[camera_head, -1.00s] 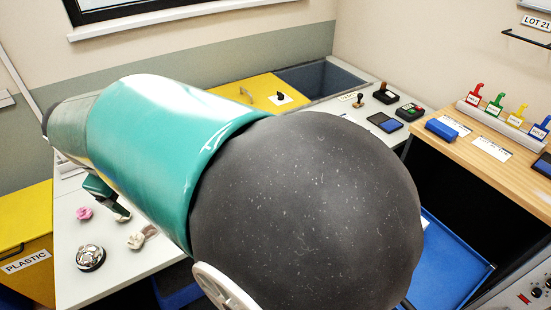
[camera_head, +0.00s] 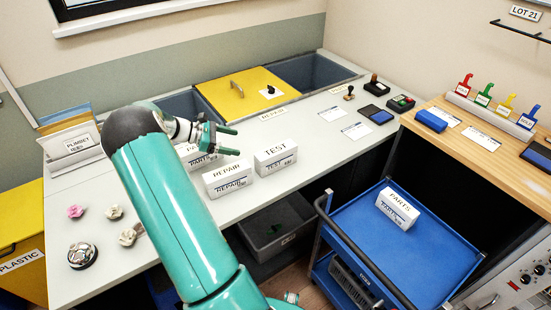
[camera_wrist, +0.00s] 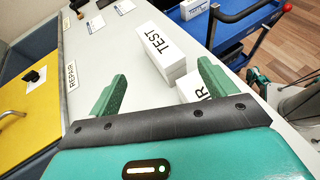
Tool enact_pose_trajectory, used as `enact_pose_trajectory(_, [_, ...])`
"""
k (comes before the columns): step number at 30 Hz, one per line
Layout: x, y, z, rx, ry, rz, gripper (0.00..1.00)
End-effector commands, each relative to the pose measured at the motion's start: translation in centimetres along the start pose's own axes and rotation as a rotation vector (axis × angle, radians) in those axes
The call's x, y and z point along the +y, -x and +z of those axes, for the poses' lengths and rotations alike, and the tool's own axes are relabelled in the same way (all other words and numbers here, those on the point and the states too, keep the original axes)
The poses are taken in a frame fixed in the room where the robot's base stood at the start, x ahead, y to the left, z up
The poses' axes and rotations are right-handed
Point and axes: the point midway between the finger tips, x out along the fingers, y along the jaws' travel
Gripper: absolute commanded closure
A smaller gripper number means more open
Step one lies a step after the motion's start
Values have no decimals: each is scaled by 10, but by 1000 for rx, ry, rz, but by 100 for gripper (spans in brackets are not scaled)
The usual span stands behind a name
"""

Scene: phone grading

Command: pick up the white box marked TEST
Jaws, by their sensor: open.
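The white box marked TEST (camera_head: 275,158) stands on the grey counter, to the right of a white box marked REPAIR (camera_head: 228,177). My gripper (camera_head: 232,141) is open and empty, above the counter to the left of the TEST box. In the wrist view the TEST box (camera_wrist: 161,52) lies ahead of the open jaws (camera_wrist: 160,88), between the fingertips' lines and apart from them. The REPAIR box (camera_wrist: 207,88) is partly hidden behind the right finger there.
A white PARTS box (camera_head: 192,154) stands partly hidden behind my gripper. Another PARTS box (camera_head: 397,207) sits on the blue cart (camera_head: 365,240). A yellow lid (camera_head: 240,95) and grey bins (camera_head: 312,70) are at the back.

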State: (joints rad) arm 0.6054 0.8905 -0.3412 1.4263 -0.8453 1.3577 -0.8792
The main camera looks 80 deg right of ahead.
Motion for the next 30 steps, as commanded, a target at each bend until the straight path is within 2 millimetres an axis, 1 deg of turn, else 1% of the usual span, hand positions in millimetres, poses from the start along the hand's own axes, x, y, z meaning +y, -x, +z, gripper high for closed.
enact_pose_trajectory(1, [3,-7,-2,-20,14,-5,16])
enact_pose_trajectory(3, [5,-14,-3,-35,24,-8,16])
enact_pose_trajectory(8, [5,-34,-2,-40,28,-9,16])
enact_pose_trajectory(15, [4,-80,-1,-38,28,-10,16])
enact_pose_trajectory(18, [5,-92,-1,-37,28,-8,16])
enact_pose_trajectory(25, [5,-108,-2,-37,26,-8,16])
enact_pose_trajectory(30, [5,-134,-4,-37,27,-10,16])
